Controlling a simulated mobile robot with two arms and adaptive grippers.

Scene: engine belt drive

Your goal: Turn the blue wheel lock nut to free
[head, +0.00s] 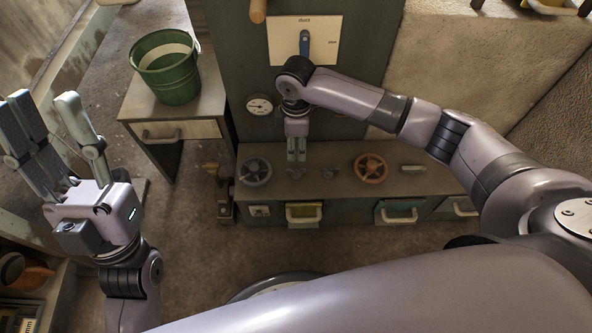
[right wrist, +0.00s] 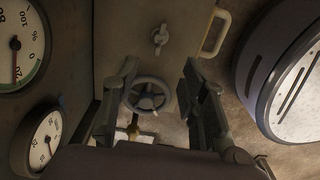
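A grey-blue handwheel (head: 254,172) sits on the low bench top at the left. It also shows between my right fingers in the right wrist view (right wrist: 148,95). A small grey wing-shaped lock nut (head: 296,173) sits just right of this wheel, and it shows beyond my fingertips in the right wrist view (right wrist: 160,37). My right gripper (head: 296,157) points down above the lock nut. Its fingers are apart in the right wrist view, with nothing held and a gap to the nut. My left gripper (head: 50,108) is raised at the left, open and empty.
An orange handwheel (head: 371,168) and a second wing nut (head: 325,173) are on the same bench. A gauge (head: 260,104) and a panel with a blue lever (head: 304,43) stand behind. A green bucket (head: 168,72) is on the left table.

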